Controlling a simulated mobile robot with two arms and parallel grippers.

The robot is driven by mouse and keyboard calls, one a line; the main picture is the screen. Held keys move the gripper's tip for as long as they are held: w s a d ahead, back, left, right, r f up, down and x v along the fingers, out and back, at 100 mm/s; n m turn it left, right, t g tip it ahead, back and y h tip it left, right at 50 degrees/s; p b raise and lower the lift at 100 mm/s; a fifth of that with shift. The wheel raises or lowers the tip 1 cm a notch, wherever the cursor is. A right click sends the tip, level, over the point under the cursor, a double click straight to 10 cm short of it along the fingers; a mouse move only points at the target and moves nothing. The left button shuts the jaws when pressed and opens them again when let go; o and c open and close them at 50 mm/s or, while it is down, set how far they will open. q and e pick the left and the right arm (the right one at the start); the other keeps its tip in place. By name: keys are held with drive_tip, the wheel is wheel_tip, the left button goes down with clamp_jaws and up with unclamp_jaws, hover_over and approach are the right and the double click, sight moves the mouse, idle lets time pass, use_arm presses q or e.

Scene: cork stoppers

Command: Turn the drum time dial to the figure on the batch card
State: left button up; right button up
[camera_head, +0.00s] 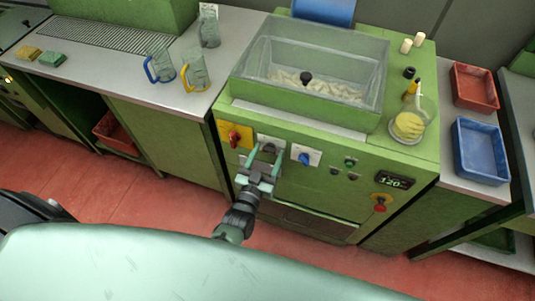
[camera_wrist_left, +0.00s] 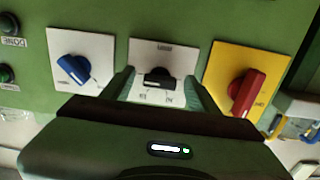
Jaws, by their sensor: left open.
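The green machine's front carries three dials in a row. In the head view these are a red dial (camera_head: 234,137) on a yellow plate, a black dial (camera_wrist_left: 159,77) on a white plate, and a blue dial (camera_head: 304,158) on a white plate. I cannot read which is the drum time dial. My left gripper (camera_head: 265,153) is open in front of the middle plate. In the left wrist view its fingers stand either side of the black dial; whether they touch it is unclear. A small white card (camera_head: 208,10) stands behind a jug, its figure unreadable. My right gripper is out of view.
A display (camera_head: 394,181) reads about 120 above another red knob (camera_head: 380,202). A clear-walled tub (camera_head: 310,65) tops the machine. Jugs with blue (camera_head: 160,66) and yellow (camera_head: 194,72) handles stand on the left counter. Red (camera_head: 474,87) and blue (camera_head: 481,150) trays are at right.

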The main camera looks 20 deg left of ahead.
use_arm(q)
drive_tip(key=s+b, duration=0.1)
drive_tip(key=s, duration=0.6)
drive_tip(key=shift+s, duration=0.4)
drive_tip(key=shift+a, duration=0.15)
drive_tip(key=s+f+m+g+h, duration=0.1)
drive_tip(key=s+f+g, duration=0.4)
drive_tip(key=f, duration=0.7)
drive_tip(key=s+f+m+g, duration=0.1)
drive_tip(key=s+f+g, duration=0.2)
drive_tip(key=s+f, duration=0.65)
drive_tip(key=s+a+f+g, duration=0.4)
drive_tip(key=s+f, duration=0.3)
drive_tip(key=s, duration=0.3)
drive_tip(key=s+a+f+g+y, duration=0.1)
drive_tip(key=s+a+f+g, duration=0.3)
drive_tip(key=s+f, duration=0.4)
drive_tip(key=s+g, duration=0.1)
drive_tip(key=s, duration=0.2)
drive_tip(key=shift+a+f+y, duration=0.2)
drive_tip(key=shift+y, duration=0.1)
drive_tip(key=shift+w, duration=0.15)
